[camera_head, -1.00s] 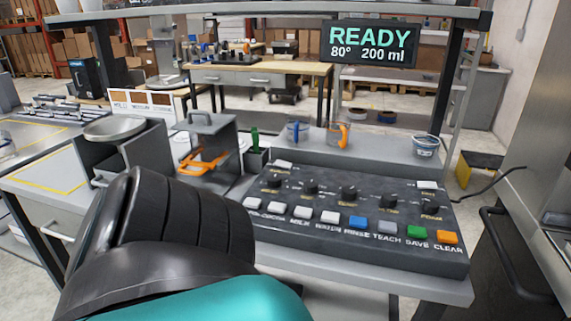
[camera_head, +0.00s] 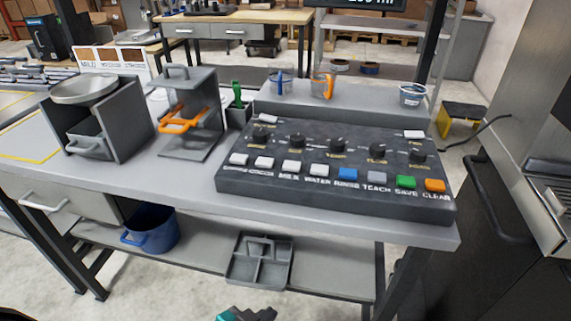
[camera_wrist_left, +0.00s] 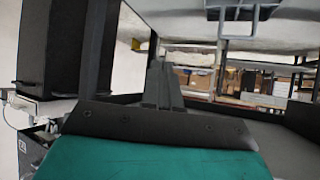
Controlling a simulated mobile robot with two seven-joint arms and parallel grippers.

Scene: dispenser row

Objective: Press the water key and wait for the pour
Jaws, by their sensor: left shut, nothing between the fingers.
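The water key (camera_head: 319,169) is a white key in the front row of the dark control panel (camera_head: 235,188), between the white milk key (camera_head: 291,167) and the blue rinse key (camera_head: 347,173). Its label reads WATER, and nothing covers it. My left gripper (camera_head: 245,315) shows only partly at the bottom edge of the head view, low in front of the bench and away from the panel. In the left wrist view its fingers (camera_wrist_left: 160,85) are together and empty. The display (camera_head: 362,4) is mostly cut off at the top. My right gripper is not seen.
Glass jugs (camera_head: 323,87) and a small tub (camera_head: 412,95) stand on the ledge behind the panel. Below are a blue bucket (camera_head: 150,232) and a divided tray (camera_head: 259,261) on the lower shelf.

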